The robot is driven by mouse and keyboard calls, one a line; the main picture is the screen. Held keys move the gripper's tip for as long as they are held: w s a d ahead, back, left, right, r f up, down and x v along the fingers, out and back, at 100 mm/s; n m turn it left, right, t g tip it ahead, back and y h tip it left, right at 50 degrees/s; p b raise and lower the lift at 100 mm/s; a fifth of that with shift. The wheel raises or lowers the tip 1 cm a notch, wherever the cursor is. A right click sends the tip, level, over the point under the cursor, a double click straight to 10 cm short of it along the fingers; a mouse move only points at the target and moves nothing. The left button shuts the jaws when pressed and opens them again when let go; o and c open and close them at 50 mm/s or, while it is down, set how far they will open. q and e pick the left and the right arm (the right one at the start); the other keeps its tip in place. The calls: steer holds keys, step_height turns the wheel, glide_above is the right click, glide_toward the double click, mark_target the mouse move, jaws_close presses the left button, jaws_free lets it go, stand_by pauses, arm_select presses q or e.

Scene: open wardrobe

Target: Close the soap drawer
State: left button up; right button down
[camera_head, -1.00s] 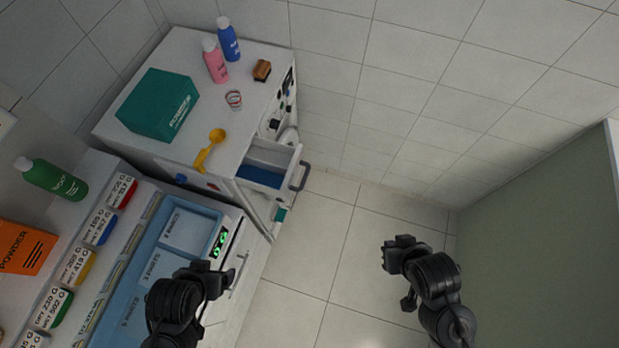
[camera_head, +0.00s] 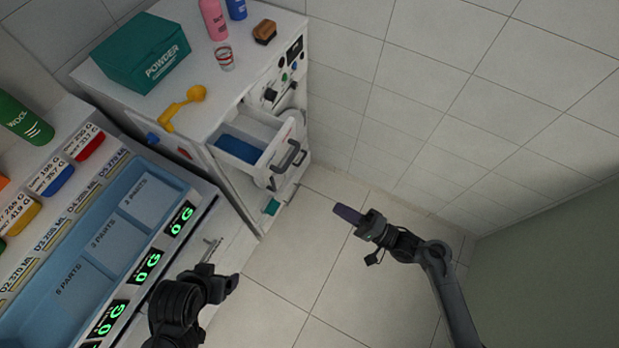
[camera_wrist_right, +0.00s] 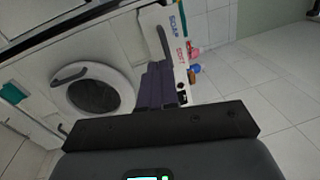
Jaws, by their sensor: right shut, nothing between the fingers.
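The soap drawer (camera_head: 262,146) is pulled out of the upper front of the white machine (camera_head: 250,85). It has white walls, a blue compartment on the left and a grey handle (camera_head: 288,158) on its front. In the right wrist view a white panel (camera_wrist_right: 168,32) with "SOAP" and "SOFT" lettering lies just beyond the fingers. My right gripper (camera_head: 347,213) is shut and empty, to the right of the drawer front and apart from it in the head view; its dark purple fingers (camera_wrist_right: 160,85) show in the wrist view. My left gripper (camera_head: 233,283) is low near the scale counter; its jaw opening is unclear.
On the machine top stand a green powder box (camera_head: 140,52), a pink bottle (camera_head: 213,18), a blue bottle (camera_head: 236,8), a brown brush (camera_head: 264,32) and a yellow scoop (camera_head: 183,105). A blue tray (camera_head: 120,215) fills the counter at left. The tiled floor (camera_head: 310,235) is open.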

steer(key=w+d+n+b, duration=0.1)
steer(key=w+b, duration=0.2)
steer(key=w, duration=0.2)
arm_select(q)
steer(key=f, duration=0.4)
steer(key=shift+a+f, duration=0.25)
steer(key=shift+f, duration=0.15)
arm_select(e)
steer(key=x, duration=1.4)
steer(key=shift+w, duration=0.4)
arm_select(q)
steer(key=shift+a, duration=0.1)
arm_select(e)
steer(key=shift+r, duration=0.15)
